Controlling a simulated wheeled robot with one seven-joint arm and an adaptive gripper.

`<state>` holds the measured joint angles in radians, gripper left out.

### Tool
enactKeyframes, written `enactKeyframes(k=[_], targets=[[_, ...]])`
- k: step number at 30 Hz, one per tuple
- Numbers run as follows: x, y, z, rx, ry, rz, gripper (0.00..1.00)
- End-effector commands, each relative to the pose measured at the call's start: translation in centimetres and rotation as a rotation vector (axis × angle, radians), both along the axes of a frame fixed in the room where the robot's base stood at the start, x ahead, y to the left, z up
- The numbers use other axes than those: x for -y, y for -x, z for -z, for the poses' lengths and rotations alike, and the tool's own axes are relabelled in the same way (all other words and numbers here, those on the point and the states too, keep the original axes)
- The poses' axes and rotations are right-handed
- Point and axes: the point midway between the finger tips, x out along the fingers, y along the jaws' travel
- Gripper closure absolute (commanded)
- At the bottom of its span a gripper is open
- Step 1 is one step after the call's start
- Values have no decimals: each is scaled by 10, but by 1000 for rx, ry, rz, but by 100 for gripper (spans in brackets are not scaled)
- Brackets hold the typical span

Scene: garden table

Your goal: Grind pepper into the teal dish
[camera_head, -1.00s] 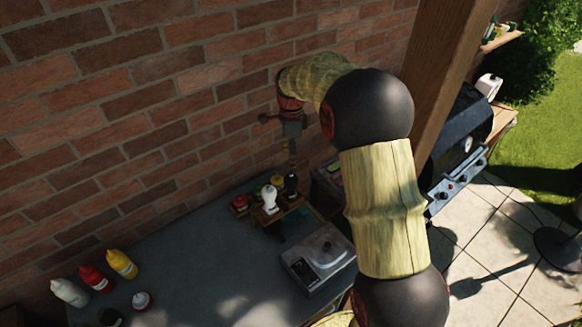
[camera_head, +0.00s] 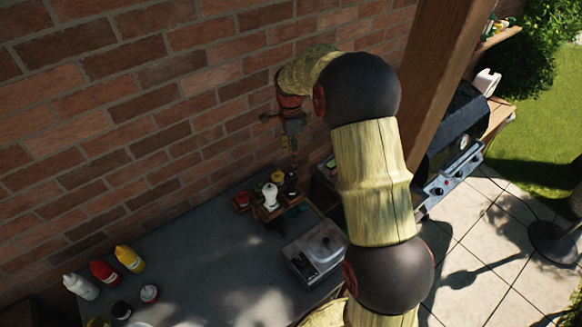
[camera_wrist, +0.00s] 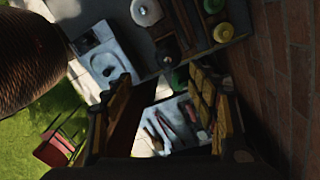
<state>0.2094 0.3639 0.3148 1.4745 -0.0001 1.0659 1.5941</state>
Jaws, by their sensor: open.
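A white mill (camera_head: 270,194) and a black mill (camera_head: 290,183) stand upright at a small wooden rack (camera_head: 267,212) by the brick wall. Which one holds pepper I cannot tell. A dark green-teal round thing (camera_head: 294,211), perhaps the teal dish, shows partly beside the rack. My gripper (camera_head: 294,152) points down above the black mill, apart from it. In the wrist view my gripper (camera_wrist: 168,108) has its fingers spread with nothing between them. The white mill (camera_wrist: 145,11) and black mill (camera_wrist: 168,49) are seen from above there, with a dark green round thing (camera_wrist: 180,78) near the fingers.
Several sauce bottles, including a yellow one (camera_head: 129,258), stand at the left of the grey table (camera_head: 190,260). The brick wall (camera_head: 130,110) is close behind my gripper.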

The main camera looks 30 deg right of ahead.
Motion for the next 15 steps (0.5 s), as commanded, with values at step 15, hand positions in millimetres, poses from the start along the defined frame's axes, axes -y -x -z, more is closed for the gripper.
enactKeyframes(k=[15], targets=[[-1, 4, 32, 28, -58, -914, 42]])
